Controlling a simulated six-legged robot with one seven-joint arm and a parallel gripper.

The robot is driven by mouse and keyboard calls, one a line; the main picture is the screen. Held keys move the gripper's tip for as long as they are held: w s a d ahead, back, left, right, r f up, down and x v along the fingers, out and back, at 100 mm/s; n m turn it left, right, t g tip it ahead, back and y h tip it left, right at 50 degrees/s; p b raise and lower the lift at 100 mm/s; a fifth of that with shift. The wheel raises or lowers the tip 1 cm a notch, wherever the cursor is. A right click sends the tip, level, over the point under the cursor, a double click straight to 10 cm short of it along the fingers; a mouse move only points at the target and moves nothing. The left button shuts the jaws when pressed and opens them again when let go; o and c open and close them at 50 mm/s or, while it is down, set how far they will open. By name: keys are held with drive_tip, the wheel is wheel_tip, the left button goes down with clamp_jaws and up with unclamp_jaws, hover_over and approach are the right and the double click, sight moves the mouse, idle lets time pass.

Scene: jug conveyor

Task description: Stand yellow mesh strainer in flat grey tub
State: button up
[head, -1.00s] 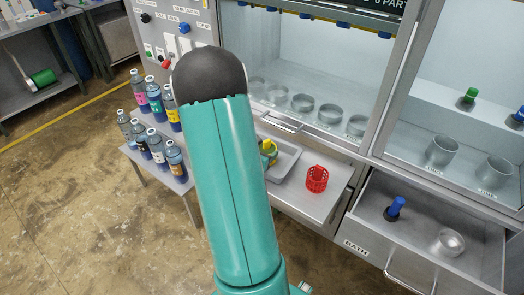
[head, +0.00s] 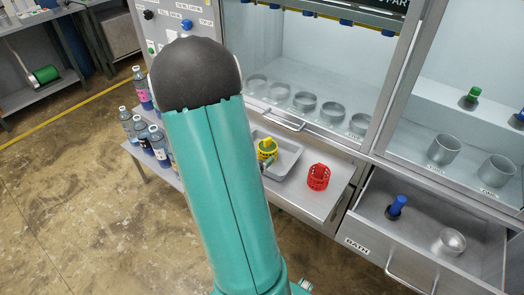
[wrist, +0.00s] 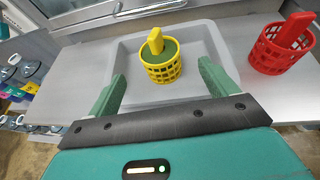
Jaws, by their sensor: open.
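The yellow mesh strainer (wrist: 165,71) stands upright inside the flat grey tub (wrist: 128,62), with its yellow grip block pointing up and a green top surface. In the head view the strainer (head: 266,148) also shows inside the tub (head: 291,152), beside my arm. My gripper (wrist: 161,76) is open and empty. Its two green fingers point toward the strainer, one on each side, with clear gaps; I see no contact. In the head view my arm hides most of the gripper and part of the tub.
A red mesh strainer (head: 318,177) stands on the metal shelf right of the tub. An open drawer (head: 386,247) at the right holds a blue-handled item and a clear bowl. Bottles (head: 141,129) stand on a side bench at left. Glass-fronted cabinets rise behind.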

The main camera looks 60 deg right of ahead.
drive_tip(key=v, duration=0.5)
drive_tip(key=a+r+m+t+y, duration=0.2)
drive_tip(key=a+r+m+y, duration=0.2)
drive_tip(key=a, duration=0.8)
drive_tip(key=w+a+r+m+t+y, duration=0.1)
drive_tip(key=a+r+m+y, duration=0.4)
drive_tip(key=a, duration=0.8)
drive_tip(key=w+a+r+m+t+y, duration=0.1)
drive_tip(key=a+r+m+t+y, duration=0.2)
drive_tip(key=a+r+m, duration=0.5)
drive_tip(key=a+r+y, duration=0.1)
drive_tip(key=a+r, duration=0.1)
drive_tip(key=a, duration=0.2)
drive_tip(key=shift+w+a+m, duration=0.2)
drive_tip(key=shift+a+m, duration=0.05)
drive_tip(key=shift+m, duration=0.05)
